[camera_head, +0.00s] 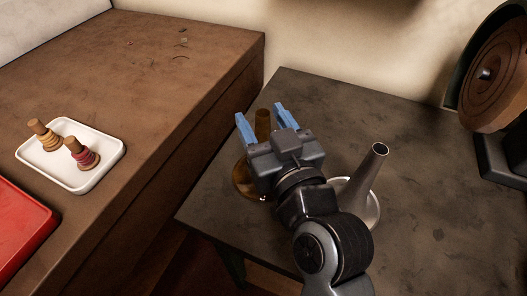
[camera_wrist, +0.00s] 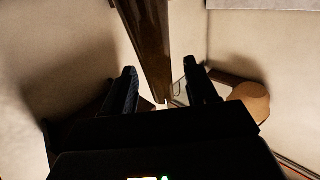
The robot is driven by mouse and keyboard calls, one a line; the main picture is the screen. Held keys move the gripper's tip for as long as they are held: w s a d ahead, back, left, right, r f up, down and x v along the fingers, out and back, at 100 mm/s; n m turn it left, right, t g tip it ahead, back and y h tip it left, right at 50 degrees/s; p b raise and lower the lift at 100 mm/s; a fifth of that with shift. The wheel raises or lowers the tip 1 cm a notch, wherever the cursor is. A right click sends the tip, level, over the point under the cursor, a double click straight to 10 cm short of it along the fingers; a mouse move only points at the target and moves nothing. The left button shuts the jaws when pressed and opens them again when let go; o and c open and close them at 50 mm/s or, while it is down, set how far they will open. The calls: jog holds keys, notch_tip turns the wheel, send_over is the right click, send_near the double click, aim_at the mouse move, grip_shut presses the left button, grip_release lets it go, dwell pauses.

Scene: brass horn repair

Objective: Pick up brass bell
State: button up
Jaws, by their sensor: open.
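The brass bell (camera_head: 262,125) stands on the dark table, flared end down. Its narrow upper part shows between the two blue fingers of my gripper (camera_head: 260,112) in the head view, and part of its wide rim shows to the lower left. My gripper body hides its middle. My gripper is open, with a finger to each side of the bell in the picture; I cannot tell whether either touches it.
A silver bell (camera_head: 368,190) stands flared end down just right of my arm on the dark table (camera_head: 430,200). A buffing wheel (camera_head: 497,72) is at the right.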

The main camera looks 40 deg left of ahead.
jog(key=shift+a, duration=0.1)
grip_shut()
dwell(0.5)
